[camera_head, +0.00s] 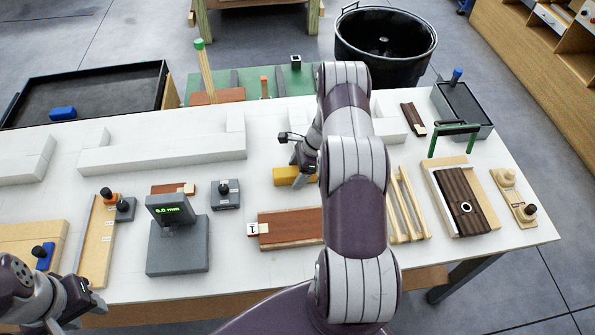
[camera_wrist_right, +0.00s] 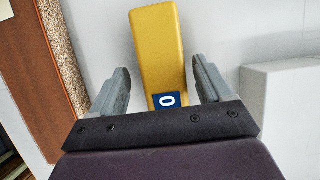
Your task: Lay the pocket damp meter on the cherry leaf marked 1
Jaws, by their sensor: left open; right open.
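The pocket damp meter, a yellow block with a blue display reading 0, lies on the white table (camera_head: 60,190) near its middle (camera_head: 287,177). In the right wrist view the meter (camera_wrist_right: 158,50) lies between the two open fingers of my right gripper (camera_wrist_right: 163,88), with gaps on both sides. In the head view my right gripper (camera_head: 297,152) is just behind the meter, partly hidden by my arm. The cherry leaf (camera_head: 290,226), reddish brown with a tag marked 1 (camera_head: 253,229), lies nearer than the meter; my arm hides its right end. My left gripper (camera_head: 85,303) is open and empty at the front left.
A grey gauge reading 0.0 mm (camera_head: 178,245) stands left of the leaf, beside a small dark grey block (camera_head: 225,195). White blocks (camera_head: 165,153) line the back. Wooden strips (camera_head: 407,205) and a clamped dark board (camera_head: 465,200) lie right of my right arm.

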